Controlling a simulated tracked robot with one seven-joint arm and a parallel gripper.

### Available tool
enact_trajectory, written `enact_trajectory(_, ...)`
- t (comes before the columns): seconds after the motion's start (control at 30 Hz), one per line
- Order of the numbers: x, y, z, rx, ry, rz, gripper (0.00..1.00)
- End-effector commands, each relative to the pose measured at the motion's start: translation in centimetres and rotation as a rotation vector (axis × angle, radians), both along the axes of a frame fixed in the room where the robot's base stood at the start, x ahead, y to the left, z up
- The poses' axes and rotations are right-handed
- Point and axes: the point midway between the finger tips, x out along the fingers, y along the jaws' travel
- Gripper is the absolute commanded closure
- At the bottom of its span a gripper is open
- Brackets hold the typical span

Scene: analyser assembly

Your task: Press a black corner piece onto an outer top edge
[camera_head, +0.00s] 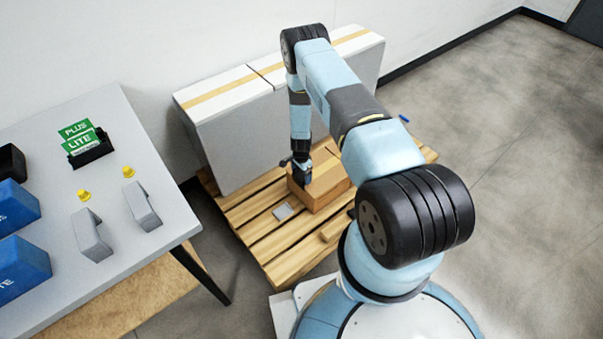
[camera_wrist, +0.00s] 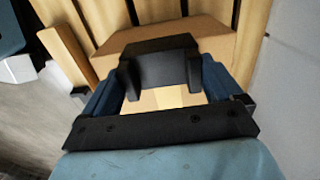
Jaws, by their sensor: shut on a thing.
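My gripper (camera_head: 302,173) points down over a brown cardboard box (camera_head: 329,184) on the wooden pallet. In the wrist view its two blue fingers (camera_wrist: 163,82) are shut on a black corner piece (camera_wrist: 160,64), a block with short legs at each side. The cardboard box (camera_wrist: 205,38) lies behind and below the piece in that view. The piece is over the box's near upper part; I cannot tell whether they touch. In the head view the piece is mostly hidden by my gripper.
Two large white boxes (camera_head: 235,130) with tan tape stand at the pallet's back, against the wall. The table (camera_head: 120,115) at left holds blue bins (camera_head: 20,268), grey parts, yellow pieces and green cards.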

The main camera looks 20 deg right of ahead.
Motion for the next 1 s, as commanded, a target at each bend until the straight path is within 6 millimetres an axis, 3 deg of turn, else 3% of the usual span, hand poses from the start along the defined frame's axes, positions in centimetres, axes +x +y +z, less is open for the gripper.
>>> enact_trajectory(1.0,0.0,-0.1,-2.5,0.000,0.000,-0.001,0.37)
